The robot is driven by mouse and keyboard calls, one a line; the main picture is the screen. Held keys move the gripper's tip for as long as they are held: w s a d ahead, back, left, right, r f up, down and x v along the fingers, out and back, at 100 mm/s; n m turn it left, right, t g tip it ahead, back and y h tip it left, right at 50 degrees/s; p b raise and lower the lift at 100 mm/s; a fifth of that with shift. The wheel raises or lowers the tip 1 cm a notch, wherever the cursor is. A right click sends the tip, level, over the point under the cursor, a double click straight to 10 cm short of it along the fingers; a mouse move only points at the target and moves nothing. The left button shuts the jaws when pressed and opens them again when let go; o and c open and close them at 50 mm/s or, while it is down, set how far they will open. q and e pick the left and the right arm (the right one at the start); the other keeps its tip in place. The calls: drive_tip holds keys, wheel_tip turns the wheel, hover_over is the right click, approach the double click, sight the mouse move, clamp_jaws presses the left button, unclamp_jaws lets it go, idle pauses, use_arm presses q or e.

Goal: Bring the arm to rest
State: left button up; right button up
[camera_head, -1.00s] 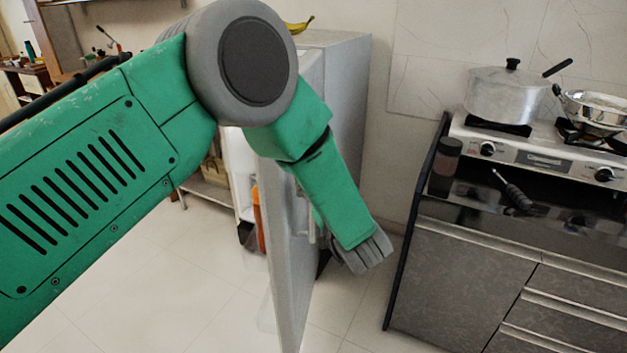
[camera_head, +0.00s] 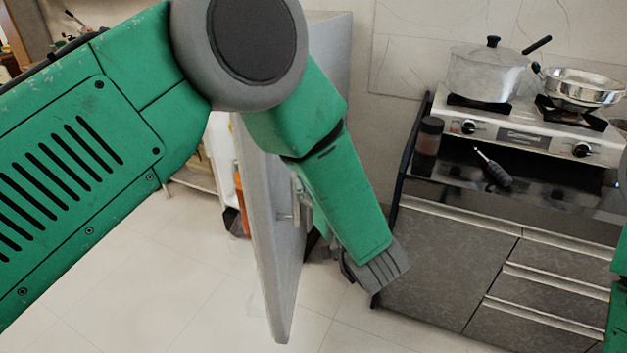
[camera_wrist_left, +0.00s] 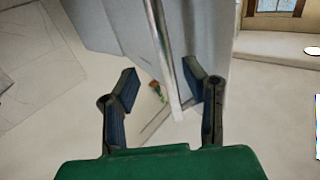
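My green left arm crosses the left and middle of the head view and bends down to its grey wrist (camera_head: 380,266). The arm mostly hides the left gripper there. In the left wrist view my left gripper (camera_wrist_left: 160,72) has its two dark fingers spread wide with nothing held. The open grey fridge door (camera_head: 268,235) stands just left of the wrist in the head view. Its edge also shows in the left wrist view (camera_wrist_left: 163,55), between the fingers in the picture; I cannot tell how near it is. My right gripper is out of view.
The fridge body (camera_head: 330,60) stands behind my arm. A dark counter (camera_head: 440,265) to the right holds a stove (camera_head: 510,130) with a lidded pot (camera_head: 487,75), a steel pan (camera_head: 582,88), a jar (camera_head: 429,137) and a dark-handled tool (camera_head: 494,168). Pale floor (camera_head: 130,295) is clear lower left.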

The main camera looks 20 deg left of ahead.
use_arm(q)
drive_tip(key=s+a+f+m+g+h+b, duration=0.1)
drive_tip(key=s+a+f+m+g+h, duration=0.2)
drive_tip(key=f, duration=0.8)
drive_tip(key=s+a+f+m+g+h, duration=0.1)
drive_tip(key=s+a+f+m+h, duration=0.4)
drive_tip(key=f, duration=0.5)
drive_tip(key=s+a+f+g+h, duration=0.1)
drive_tip(key=s+a+f+g, duration=0.2)
drive_tip(key=s, duration=1.1)
drive_tip(key=s+a+f+g+h+b, duration=0.1)
drive_tip(key=s+f+g, duration=0.4)
drive_tip(key=s, duration=0.8)
drive_tip(key=shift+s+a+f+m+g+h, duration=0.35)
drive_tip(key=shift+a+g+h, duration=0.35)
drive_tip(key=shift+a, duration=0.55)
drive_tip(key=shift+w, duration=0.1)
